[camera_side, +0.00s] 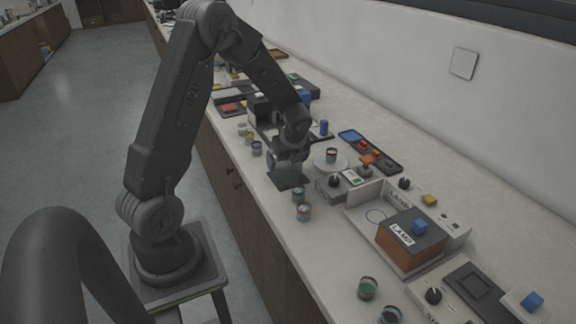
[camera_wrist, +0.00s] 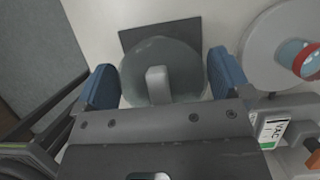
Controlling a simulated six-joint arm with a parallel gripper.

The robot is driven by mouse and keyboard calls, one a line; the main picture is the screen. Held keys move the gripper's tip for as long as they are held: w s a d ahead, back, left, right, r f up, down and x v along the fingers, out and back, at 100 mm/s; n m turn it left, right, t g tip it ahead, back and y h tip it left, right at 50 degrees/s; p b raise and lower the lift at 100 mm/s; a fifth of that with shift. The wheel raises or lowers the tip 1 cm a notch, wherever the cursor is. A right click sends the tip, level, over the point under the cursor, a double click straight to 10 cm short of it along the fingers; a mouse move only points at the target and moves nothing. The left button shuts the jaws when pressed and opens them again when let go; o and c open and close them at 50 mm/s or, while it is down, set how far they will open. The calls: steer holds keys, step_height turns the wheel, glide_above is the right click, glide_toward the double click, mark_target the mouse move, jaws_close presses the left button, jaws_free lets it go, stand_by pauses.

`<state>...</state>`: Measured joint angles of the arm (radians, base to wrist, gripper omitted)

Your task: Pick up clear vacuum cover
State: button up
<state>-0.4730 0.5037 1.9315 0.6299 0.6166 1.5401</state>
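The clear vacuum cover (camera_wrist: 185,60) is a translucent dome with a grey block-like handle (camera_wrist: 158,84) on top. It stands on a dark square mat (camera_wrist: 132,38), and its greenish side shows in the side view (camera_side: 284,172). My gripper (camera_wrist: 161,66) is open, with blue fingers on either side of the cover and the handle between them. I cannot tell whether the fingers touch the dome. In the side view my gripper (camera_side: 290,158) is low over the cover and hides its top.
A round pale plate (camera_side: 341,166) with a red-and-blue cup (camera_side: 331,155) stands right of the cover. A control box (camera_side: 329,190) with a black knob sits in front of it. Several small cups stand near the counter's front edge. A lamp box (camera_side: 398,250) stands farther right.

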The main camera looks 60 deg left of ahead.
steer(key=shift+c, duration=1.3)
steer(key=shift+r, duration=0.1)
steer(key=shift+r, duration=0.5)
step_height(320, 180, up, 3)
steer(key=shift+f, duration=0.1)
steer(key=s+a+r, duration=0.6)
steer(key=s+r, duration=0.1)
steer(key=s, duration=0.3)
steer(key=w+d+f, duration=0.2)
steer(key=w+d, duration=0.1)
steer(key=w, duration=1)
steer(key=w+d+f, duration=0.1)
steer(key=w+d, duration=0.2)
steer(key=w, duration=0.9)
steer(key=shift+f, duration=3.15)
